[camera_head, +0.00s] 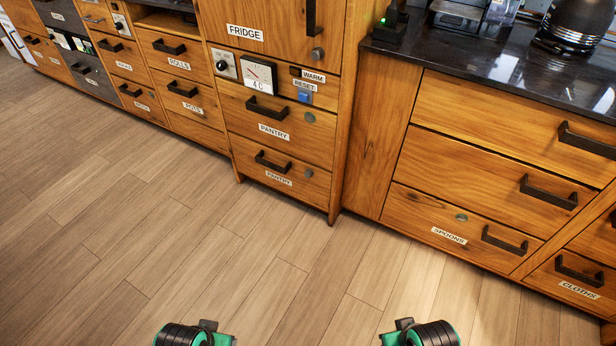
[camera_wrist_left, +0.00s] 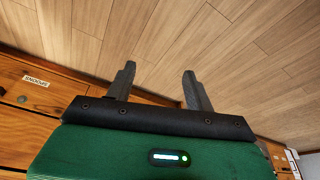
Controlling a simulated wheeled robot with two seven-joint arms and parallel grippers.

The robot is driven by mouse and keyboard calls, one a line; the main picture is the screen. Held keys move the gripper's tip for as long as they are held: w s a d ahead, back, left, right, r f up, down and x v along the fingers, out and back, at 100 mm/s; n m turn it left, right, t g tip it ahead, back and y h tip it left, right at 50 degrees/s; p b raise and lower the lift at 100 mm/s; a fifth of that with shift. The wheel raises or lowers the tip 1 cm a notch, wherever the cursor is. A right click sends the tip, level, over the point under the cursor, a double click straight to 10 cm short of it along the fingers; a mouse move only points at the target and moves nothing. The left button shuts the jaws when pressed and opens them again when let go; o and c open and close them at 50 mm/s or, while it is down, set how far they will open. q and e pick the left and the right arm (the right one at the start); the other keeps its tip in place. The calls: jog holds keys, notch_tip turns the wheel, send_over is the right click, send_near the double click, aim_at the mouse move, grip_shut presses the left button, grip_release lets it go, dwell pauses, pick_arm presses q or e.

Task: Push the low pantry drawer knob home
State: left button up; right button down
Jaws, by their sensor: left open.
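The low pantry drawer (camera_head: 240,158) is in the bottom row of the wooden cabinet in the head view, with a dark bar handle (camera_head: 272,162) and a PANTRY label. Its small round grey knob (camera_head: 309,173) sits right of the handle; how far it stands out I cannot tell. The drawer front looks flush with the cabinet. My left gripper (camera_wrist_left: 158,88) shows in the left wrist view, its two dark fingers apart and empty over the wooden floor, away from the drawer. My right gripper is not in view.
Above is another pantry drawer (camera_head: 235,112) with its own round knob (camera_head: 310,117). The fridge door (camera_head: 265,40) and a blue reset button (camera_head: 304,96) are higher. The spoons drawer (camera_head: 415,208) is at right, under a dark counter (camera_head: 450,55). The floor (camera_head: 250,260) before the cabinets is clear.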

pick_arm(q)
grip_shut()
dwell(1.7)
